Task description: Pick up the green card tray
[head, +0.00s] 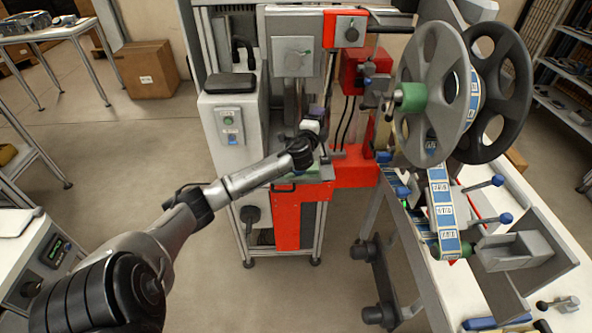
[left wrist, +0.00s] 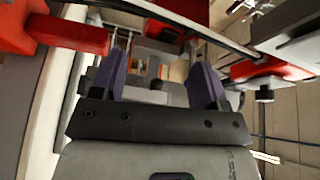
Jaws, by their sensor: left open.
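My left gripper (head: 318,115) reaches into the red and grey machine from the left in the head view. Its two purple fingers stand apart with a gap between them in the left wrist view (left wrist: 160,80), and no object is seen between them. A small green patch (head: 318,166) shows just below my left wrist, on the machine's ledge. I cannot tell if it is the green card tray, since the wrist and arm hide part of it. No green tray is clear in the left wrist view. My right gripper is not in view.
The red and grey machine (head: 227,170) surrounds my left gripper closely, and red parts (left wrist: 80,35) flank the fingers. Large grey reels (head: 430,90) with blue labelled tape (head: 442,205) stand right. A white bench (head: 560,235) is at right. The floor at left is open.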

